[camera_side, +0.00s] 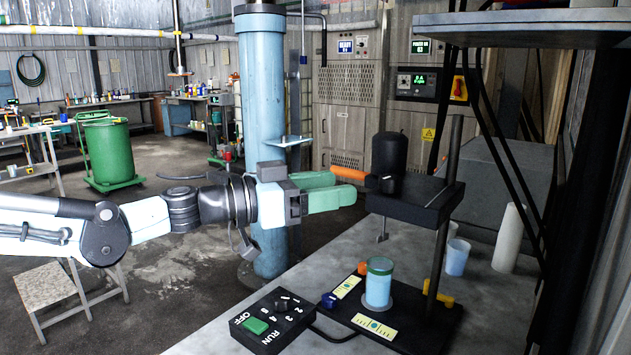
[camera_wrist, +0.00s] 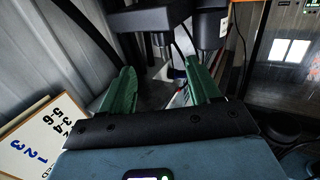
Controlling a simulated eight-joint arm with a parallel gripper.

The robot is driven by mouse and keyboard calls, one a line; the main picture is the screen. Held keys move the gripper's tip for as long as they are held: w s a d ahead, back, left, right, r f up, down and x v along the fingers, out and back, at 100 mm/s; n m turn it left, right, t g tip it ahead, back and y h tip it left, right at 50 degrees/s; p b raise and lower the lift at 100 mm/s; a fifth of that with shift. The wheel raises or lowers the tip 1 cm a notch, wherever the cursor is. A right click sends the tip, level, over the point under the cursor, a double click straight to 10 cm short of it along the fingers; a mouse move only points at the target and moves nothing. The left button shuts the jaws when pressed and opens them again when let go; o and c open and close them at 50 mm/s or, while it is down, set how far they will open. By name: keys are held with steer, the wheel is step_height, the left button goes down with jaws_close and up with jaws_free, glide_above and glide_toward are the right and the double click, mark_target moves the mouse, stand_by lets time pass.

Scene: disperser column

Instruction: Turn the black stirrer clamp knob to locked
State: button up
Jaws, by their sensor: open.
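The stirrer is a black motor cylinder (camera_side: 388,153) on a black bracket (camera_side: 415,203), carried by a dark upright post. A small black knob-like part (camera_side: 387,184) sits at its base, beside an orange bar (camera_side: 348,174) pointing left. Which part is the clamp knob, and how it is set, I cannot tell for sure. My gripper (camera_side: 347,187) is open, its green fingers level and pointing right at the bracket. In the wrist view the fingers (camera_wrist: 163,82) stand apart with dark stirrer parts beyond them. I see nothing held; contact with the orange bar is unclear.
Below are a clear cup of blue liquid (camera_side: 379,286) on a black base plate (camera_side: 410,325) and a black control box (camera_side: 272,318). A blue column (camera_side: 262,110) rises behind my wrist. A shelf (camera_side: 535,30) overhangs the upper right.

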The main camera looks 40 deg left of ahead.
mark_target(380, 181)
steer(key=shift+a+f+x, duration=0.1)
steer(key=shift+a+x, duration=0.05)
steer(key=shift+x, duration=2.75)
steer(key=shift+a+f+x, duration=0.1)
steer(key=shift+x, duration=2.85)
steer(key=shift+w, duration=0.15)
steer(key=shift+c, duration=0.4)
steer(key=c, duration=0.9)
